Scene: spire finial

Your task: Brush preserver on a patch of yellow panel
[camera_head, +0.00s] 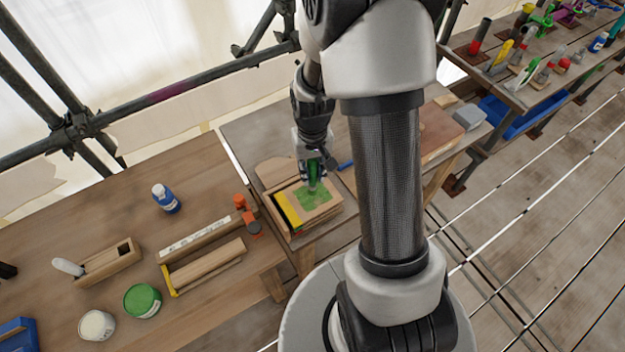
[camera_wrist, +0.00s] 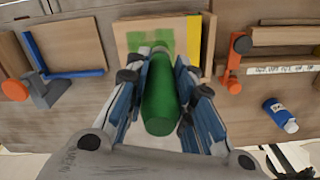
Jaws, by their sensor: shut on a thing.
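My gripper (camera_head: 312,172) is shut on a green cylindrical thing (camera_wrist: 161,100), whose grey tip points at the panel; whether it is a brush handle or a bottle I cannot tell. The wooden panel (camera_head: 325,207) lies in a shallow wooden frame below my gripper. It has a yellow strip (camera_head: 287,211) along its left side and a green patch (camera_head: 316,197) in its middle. In the wrist view the green patch (camera_wrist: 137,41) and yellow strip (camera_wrist: 194,42) show just past the tip. I cannot tell whether the tip touches the panel.
On the left bench stand a blue bottle (camera_head: 165,198), a green tin (camera_head: 142,301), a white tin (camera_head: 97,325) and wooden holders (camera_head: 205,267). An orange clamp (camera_head: 245,212) is beside the panel. A scaffold rail (camera_head: 190,88) runs behind. A further bench (camera_head: 540,65) at right holds several tools.

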